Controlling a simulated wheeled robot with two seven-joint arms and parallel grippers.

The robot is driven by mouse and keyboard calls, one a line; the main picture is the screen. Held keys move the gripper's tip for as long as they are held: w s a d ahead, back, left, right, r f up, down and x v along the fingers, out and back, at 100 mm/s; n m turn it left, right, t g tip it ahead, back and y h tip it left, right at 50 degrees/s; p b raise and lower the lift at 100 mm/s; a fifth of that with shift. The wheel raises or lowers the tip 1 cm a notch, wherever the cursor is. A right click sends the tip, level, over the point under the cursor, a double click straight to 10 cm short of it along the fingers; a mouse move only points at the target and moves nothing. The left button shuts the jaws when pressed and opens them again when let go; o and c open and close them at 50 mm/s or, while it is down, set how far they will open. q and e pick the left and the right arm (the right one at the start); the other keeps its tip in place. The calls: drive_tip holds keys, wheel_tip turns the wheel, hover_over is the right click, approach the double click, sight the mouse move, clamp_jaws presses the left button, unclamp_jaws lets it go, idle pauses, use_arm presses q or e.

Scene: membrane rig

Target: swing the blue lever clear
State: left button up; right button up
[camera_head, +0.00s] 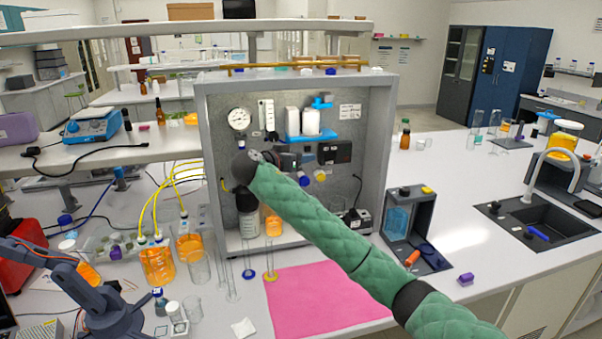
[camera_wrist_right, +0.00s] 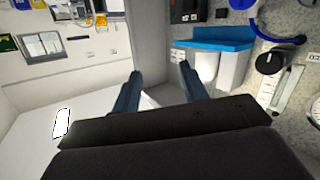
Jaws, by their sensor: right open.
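A blue lever-like handle (camera_head: 322,102) sits near the top of the panel in the head view, above two white cylinders (camera_head: 311,121) in a blue bracket (camera_head: 312,138). I cannot make out the handle in the right wrist view, which shows the bracket (camera_wrist_right: 222,38) upside down. My right gripper (camera_head: 291,160) is below and left of the handle, in front of the panel. It is partly hidden by its own wrist. In the wrist view its two fingers (camera_wrist_right: 161,71) are apart with nothing between them. My left gripper does not show.
A grey frame (camera_head: 383,165) surrounds the panel, with a gauge (camera_head: 239,118) and a black box (camera_head: 334,152). Glassware with orange liquid (camera_head: 157,265) crowds the left front. A pink mat (camera_head: 325,298) lies in front. A dark stand (camera_head: 408,215) is at right.

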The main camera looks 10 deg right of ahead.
drive_tip(key=shift+s+a+f+n+y, duration=0.15)
drive_tip(key=shift+s+f+n+y, duration=0.15)
drive_tip(key=shift+f, duration=0.55)
drive_tip(key=shift+s+a+f+n+y, duration=0.15)
drive_tip(key=shift+s+f, duration=0.25)
drive_tip(key=shift+f, duration=0.4)
drive_tip(key=shift+d, duration=0.1)
